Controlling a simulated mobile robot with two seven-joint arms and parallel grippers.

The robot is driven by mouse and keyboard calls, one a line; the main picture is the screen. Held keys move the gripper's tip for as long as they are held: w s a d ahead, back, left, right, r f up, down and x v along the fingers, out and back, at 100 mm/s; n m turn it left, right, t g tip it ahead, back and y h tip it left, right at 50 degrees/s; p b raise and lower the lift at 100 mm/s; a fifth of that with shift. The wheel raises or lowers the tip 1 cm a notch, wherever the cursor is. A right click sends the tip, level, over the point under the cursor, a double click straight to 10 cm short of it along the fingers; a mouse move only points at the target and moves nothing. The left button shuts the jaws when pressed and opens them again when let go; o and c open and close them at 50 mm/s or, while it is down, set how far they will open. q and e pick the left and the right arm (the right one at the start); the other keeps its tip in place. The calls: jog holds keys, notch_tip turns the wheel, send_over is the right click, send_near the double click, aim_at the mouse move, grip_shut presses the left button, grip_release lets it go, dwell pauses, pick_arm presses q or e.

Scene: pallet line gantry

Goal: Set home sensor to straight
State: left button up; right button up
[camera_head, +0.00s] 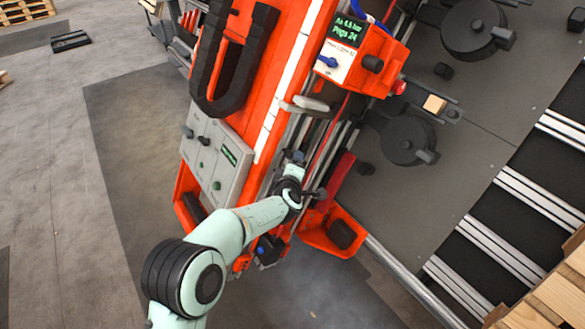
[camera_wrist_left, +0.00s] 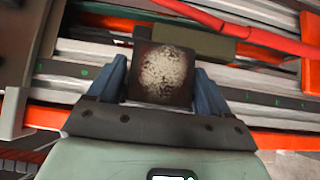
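My left arm reaches in from the bottom of the head view, and its gripper (camera_head: 314,193) is at the rails of the orange machine. In the left wrist view, the two blue fingers of my left gripper (camera_wrist_left: 162,82) stand apart, one on each side of a dark square block (camera_wrist_left: 162,75) with a pale speckled face. This block may be the home sensor, but I see no label. It looks roughly square to the fingers. I cannot tell whether the fingers press on it. The head view does not show it clearly. My right gripper is not in view.
The orange machine (camera_head: 296,45) carries a black cable chain (camera_head: 203,90), a grey control panel (camera_head: 215,160) and a display box (camera_head: 350,50). A red cable (camera_wrist_left: 240,32) runs close above the block. Roller conveyors (camera_head: 500,245) lie to the right. Floor at left is mostly clear.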

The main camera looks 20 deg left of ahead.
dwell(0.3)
pick_arm(q)
jog(key=p+v, duration=0.2)
jog(key=v, duration=1.1)
jog(key=shift+s+r, duration=0.15)
jog(key=shift+r, duration=0.05)
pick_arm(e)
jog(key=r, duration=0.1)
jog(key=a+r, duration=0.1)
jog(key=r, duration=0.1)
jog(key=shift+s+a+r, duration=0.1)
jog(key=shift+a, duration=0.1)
